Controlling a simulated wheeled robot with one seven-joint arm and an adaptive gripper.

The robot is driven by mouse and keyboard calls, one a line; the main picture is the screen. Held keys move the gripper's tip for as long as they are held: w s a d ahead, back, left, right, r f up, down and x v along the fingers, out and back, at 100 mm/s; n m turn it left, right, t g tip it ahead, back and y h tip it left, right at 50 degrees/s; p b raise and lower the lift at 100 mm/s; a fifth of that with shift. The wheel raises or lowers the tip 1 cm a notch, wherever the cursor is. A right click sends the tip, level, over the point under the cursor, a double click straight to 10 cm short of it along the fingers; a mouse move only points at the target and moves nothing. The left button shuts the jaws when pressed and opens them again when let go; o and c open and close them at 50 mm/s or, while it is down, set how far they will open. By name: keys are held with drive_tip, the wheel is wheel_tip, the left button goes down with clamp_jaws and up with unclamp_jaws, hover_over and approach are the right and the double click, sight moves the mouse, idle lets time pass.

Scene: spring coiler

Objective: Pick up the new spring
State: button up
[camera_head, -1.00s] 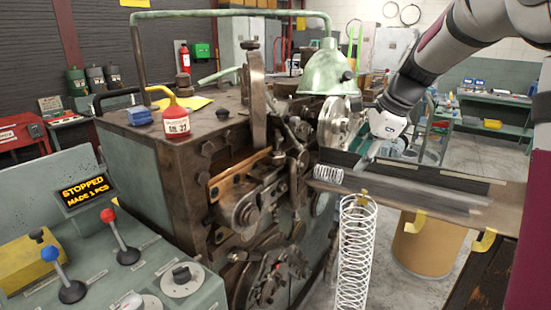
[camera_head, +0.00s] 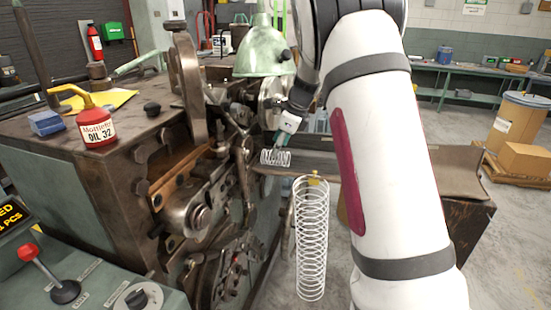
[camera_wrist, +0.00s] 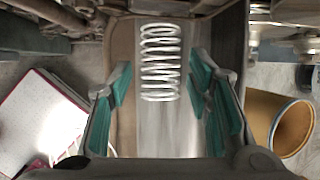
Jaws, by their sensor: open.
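The new spring (camera_head: 275,157), a short bright coil, lies on its side at the machine end of the metal chute (camera_head: 325,166). In the wrist view the spring (camera_wrist: 160,62) lies on the chute's bare surface, ahead of and between my open fingers. My gripper (camera_wrist: 162,95) is open and empty, its teal finger pads on either side of the chute. In the head view my gripper (camera_head: 282,144) is just above and behind the spring, its fingertips partly hidden. A tall wire coil (camera_head: 312,240) stands below the chute's edge.
The coiling machine (camera_head: 90,165) fills the left, with a red oil can (camera_head: 96,125) and a blue block (camera_head: 45,123) on top. A green lamp (camera_head: 263,55) hangs close behind my gripper. Cardboard boxes (camera_head: 525,158) stand on the floor at right.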

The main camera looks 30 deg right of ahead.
drive_tip(key=shift+p+x, duration=0.6)
drive_tip(key=shift+x, duration=2.1)
drive_tip(key=c, duration=0.8)
